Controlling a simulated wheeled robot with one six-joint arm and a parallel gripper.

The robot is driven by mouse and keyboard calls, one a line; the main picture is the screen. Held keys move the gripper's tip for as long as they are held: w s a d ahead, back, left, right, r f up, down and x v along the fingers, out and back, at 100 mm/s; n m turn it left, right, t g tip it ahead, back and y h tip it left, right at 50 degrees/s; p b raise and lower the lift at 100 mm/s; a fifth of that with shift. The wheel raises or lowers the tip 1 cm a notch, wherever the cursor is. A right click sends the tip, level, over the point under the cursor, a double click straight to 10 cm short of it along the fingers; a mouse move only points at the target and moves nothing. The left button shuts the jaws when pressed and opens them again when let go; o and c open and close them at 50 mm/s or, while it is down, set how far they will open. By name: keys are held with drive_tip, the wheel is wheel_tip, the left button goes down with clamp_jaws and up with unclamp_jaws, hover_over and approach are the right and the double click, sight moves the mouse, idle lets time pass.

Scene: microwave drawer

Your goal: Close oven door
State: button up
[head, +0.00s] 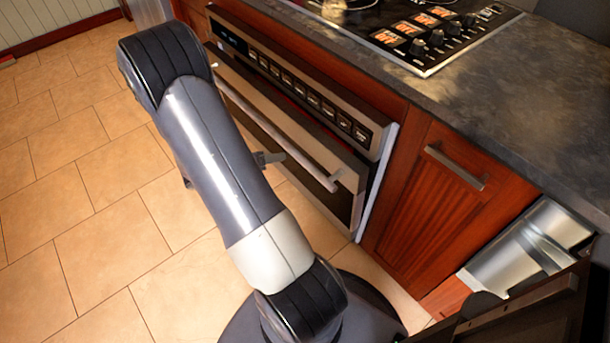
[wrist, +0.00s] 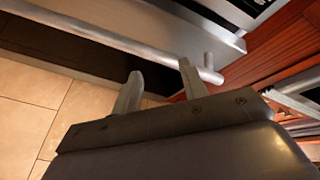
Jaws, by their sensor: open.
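The oven door (head: 315,168) is slightly ajar, its top edge tilted out from the control panel with a dark gap between them. A long silvery bar handle (head: 280,137) runs along its front; it also shows in the wrist view (wrist: 120,42). My gripper (wrist: 158,80) is open, its two fingers apart with nothing between them, close to the handle's right end. In the wrist view the right fingertip overlaps the handle; I cannot tell whether they touch. In the head view only a finger of my gripper (head: 268,158) shows beside the handle, the rest hidden behind my arm.
The oven's control panel (head: 300,95) is above the door, under a dark countertop (head: 500,110) with a cooktop (head: 410,35). A wooden cabinet (head: 440,200) and a steel bin-like unit (head: 530,250) stand to the right. Tiled floor (head: 80,190) on the left is clear.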

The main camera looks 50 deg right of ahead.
sight(308, 165)
drive_tip(key=s+a+f+n+h+b, duration=0.2)
drive_tip(key=s+f+n+h+b, duration=0.3)
drive_tip(key=n+b, duration=0.55)
drive_tip(key=shift+y, duration=0.5)
drive_tip(key=b+x, duration=0.1)
drive_tip(key=x, duration=0.2)
drive_tip(key=b+x, duration=0.1)
drive_tip(key=x, duration=0.3)
drive_tip(key=w+b+x, duration=0.1)
drive_tip(key=x, duration=0.2)
drive_tip(key=shift+d+f, duration=0.4)
clamp_jaws()
